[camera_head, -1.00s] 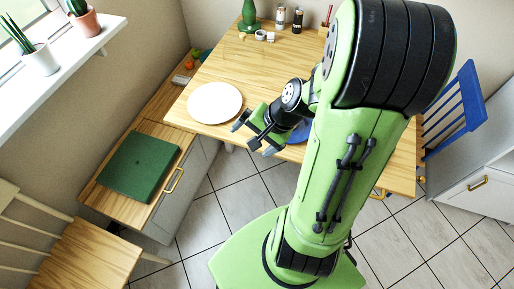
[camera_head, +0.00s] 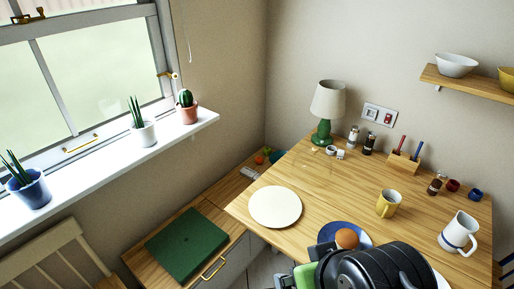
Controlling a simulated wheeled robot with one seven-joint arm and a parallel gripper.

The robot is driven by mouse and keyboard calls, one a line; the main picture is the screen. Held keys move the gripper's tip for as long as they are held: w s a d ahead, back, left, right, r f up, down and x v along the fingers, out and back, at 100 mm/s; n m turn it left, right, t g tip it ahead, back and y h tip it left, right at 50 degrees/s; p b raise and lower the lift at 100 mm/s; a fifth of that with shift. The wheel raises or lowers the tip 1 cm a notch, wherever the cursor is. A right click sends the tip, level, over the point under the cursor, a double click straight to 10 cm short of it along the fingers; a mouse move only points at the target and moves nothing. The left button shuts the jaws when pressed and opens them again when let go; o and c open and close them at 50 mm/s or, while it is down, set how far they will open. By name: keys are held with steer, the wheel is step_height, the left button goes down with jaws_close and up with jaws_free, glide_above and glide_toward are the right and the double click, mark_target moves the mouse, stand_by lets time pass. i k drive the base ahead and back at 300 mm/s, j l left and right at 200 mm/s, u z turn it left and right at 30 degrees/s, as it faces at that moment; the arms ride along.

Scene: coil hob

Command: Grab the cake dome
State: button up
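A cream plate (camera_head: 275,207) lies on the table's left side. A blue plate (camera_head: 328,232) with a round brown item (camera_head: 347,239) is partly behind my arm. A yellow mug (camera_head: 388,204) and white jug (camera_head: 459,232) stand right. A lamp (camera_head: 327,103) stands at the back.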

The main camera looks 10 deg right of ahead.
mark_target(313, 167)
steer(key=i+j+z, duration=0.25)
steer(key=i, duration=0.3)
steer(key=i+j+z, duration=0.25)
steer(key=i, duration=0.3)
steer(key=j, duration=0.1)
